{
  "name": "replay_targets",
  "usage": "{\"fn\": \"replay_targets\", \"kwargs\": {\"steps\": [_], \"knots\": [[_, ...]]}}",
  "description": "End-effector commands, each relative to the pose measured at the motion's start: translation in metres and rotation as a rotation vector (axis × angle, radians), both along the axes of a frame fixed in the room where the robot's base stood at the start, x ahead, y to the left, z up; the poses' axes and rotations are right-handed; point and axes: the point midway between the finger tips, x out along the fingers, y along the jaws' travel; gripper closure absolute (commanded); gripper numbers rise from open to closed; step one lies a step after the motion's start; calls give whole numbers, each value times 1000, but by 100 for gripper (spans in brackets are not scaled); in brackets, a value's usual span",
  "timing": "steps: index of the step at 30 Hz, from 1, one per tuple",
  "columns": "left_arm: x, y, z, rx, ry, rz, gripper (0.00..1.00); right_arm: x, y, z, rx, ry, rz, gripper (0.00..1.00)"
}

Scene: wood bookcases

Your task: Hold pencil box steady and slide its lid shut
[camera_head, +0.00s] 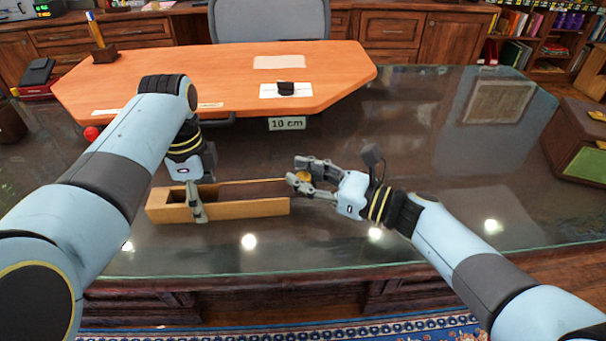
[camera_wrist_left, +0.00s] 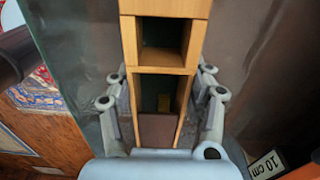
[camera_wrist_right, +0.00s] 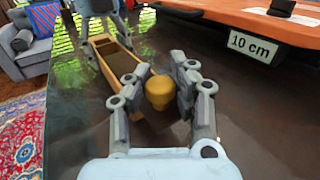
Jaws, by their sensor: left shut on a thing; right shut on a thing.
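The long wooden pencil box (camera_head: 240,209) lies on the dark glass desk. Its brown lid (camera_head: 255,188) covers the right part, and the compartments toward the left end are open. The lid also shows in the left wrist view (camera_wrist_left: 158,129). My left gripper (camera_head: 197,205) reaches down and is shut across the box, one finger on each long side. My right gripper (camera_head: 300,178) is at the box's right end, shut on a yellow-brown knob (camera_wrist_right: 158,91). The join between knob and lid is hidden.
An orange raised board (camera_head: 220,80) stands behind the box, with a "10 cm" label (camera_head: 286,124) at its front edge. A red ball (camera_head: 91,133) is at the left. The glass desk to the right (camera_head: 440,150) is mostly clear.

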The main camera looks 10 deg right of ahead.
Motion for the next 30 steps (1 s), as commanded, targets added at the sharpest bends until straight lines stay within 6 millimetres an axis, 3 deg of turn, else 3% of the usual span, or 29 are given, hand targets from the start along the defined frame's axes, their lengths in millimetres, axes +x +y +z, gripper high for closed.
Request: {"fn": "replay_targets", "kwargs": {"steps": [22,26,30], "knots": [[2,1,1,2,-6,7,90,-1,1,-1,2,1,3,100],[2,1,1,2,-7,8,90,-2,13,-1,4,2,4,100],[2,1,1,1,-7,8,90,-2,40,-1,6,5,5,100]]}}
